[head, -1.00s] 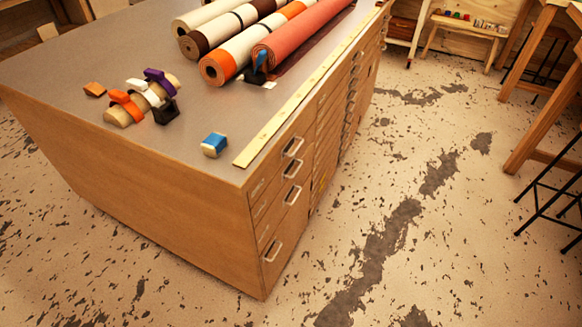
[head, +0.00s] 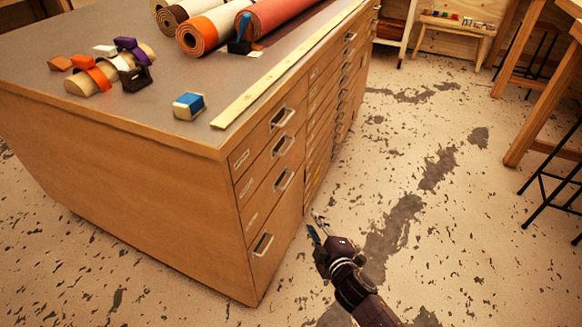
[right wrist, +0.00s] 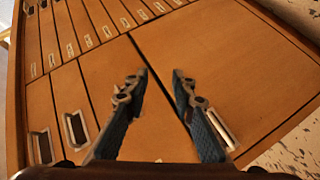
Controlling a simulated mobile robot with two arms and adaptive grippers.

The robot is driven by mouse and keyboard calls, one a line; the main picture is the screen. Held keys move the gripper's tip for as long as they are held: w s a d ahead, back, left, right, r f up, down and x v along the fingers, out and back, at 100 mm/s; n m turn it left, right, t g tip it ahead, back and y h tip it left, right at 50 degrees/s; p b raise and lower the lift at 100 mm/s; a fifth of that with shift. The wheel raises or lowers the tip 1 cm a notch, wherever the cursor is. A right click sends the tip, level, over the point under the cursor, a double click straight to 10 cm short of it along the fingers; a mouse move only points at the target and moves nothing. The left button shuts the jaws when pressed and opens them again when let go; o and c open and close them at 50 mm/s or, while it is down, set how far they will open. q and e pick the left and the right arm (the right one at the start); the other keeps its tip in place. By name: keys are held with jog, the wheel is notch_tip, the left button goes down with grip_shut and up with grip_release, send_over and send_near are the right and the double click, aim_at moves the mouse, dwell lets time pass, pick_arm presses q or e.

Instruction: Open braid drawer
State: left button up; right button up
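The wooden cabinet (head: 130,165) has several drawers with metal handles along its right face. The near column shows a top handle (head: 283,117), two below it, and a larger bottom drawer with a handle (head: 263,244). The small labels are too small to read, so I cannot tell which is the braid drawer. All drawers look shut. My right gripper (head: 318,226) is in front of the drawer face, at the lower right. In the right wrist view the right gripper (right wrist: 157,80) is open and empty. A handle (right wrist: 222,130) lies partly behind its right finger. My left gripper is not in view.
Open floor (head: 440,215) lies to the right, with stools and wooden legs (head: 545,95) beyond.

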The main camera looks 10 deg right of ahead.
jog(key=w+a+r+n+t+y+b, duration=0.1)
jog(key=a+r+n+t+b, duration=0.15)
jog(key=r, duration=0.65)
jog(key=w+a+r+n+t+y+b, duration=0.1)
jog(key=w+r+n+t+b, duration=0.15)
jog(key=r, duration=0.75)
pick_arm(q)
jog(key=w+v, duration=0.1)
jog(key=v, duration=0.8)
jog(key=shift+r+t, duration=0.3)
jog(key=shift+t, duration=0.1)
pick_arm(e)
jog(key=x, duration=0.6)
jog(key=shift+w+a+m, duration=0.3)
jog(key=shift+w, duration=0.05)
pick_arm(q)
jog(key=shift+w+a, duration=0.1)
pick_arm(e)
jog(key=shift+c, duration=0.3)
grip_shut()
